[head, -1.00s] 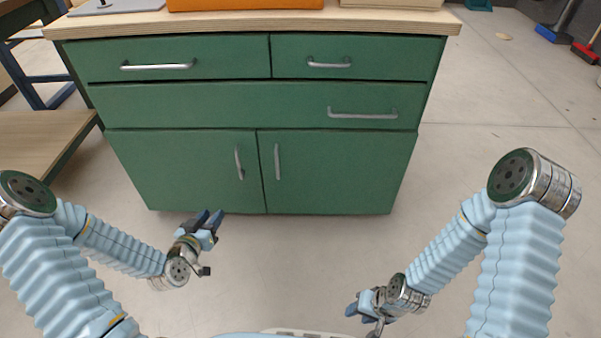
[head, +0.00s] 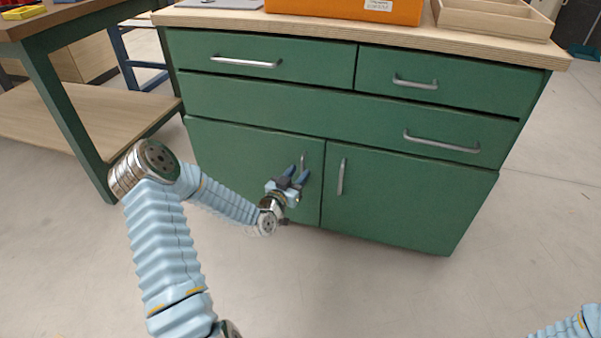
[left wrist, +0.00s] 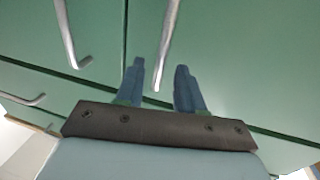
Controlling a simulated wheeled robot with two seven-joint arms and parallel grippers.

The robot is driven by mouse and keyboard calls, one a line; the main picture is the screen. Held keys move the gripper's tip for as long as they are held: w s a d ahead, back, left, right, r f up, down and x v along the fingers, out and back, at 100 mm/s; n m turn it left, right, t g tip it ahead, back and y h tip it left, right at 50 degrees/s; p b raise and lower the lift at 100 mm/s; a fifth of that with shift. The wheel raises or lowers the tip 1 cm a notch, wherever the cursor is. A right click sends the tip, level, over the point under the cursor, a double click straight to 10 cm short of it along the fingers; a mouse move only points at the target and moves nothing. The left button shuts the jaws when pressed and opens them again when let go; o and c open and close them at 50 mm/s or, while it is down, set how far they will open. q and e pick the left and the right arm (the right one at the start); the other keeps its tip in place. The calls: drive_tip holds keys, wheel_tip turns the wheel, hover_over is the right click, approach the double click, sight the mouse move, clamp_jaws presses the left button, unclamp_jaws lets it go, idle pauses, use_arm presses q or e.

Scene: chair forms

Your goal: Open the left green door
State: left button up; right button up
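The left green door (head: 235,155) is the lower left panel of the green cabinet and looks shut. Its upright metal handle (head: 303,160) is near the door's right edge, its lower part hidden behind my gripper. My left gripper (head: 297,173) is open in front of this handle. In the left wrist view, the handle (left wrist: 169,35) shows between the two spread fingers of my left gripper (left wrist: 160,68). I cannot tell whether they touch it. My right gripper is out of view.
The right green door (head: 400,195) with its own handle (head: 341,177) is alongside. Drawers with metal handles are above. An orange box (head: 345,8) and a wooden tray (head: 495,18) stand on top. A workbench (head: 60,90) is at the left. The floor in front is clear.

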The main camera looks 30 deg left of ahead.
use_arm(q)
drive_tip(key=shift+w, duration=0.9)
clamp_jaws()
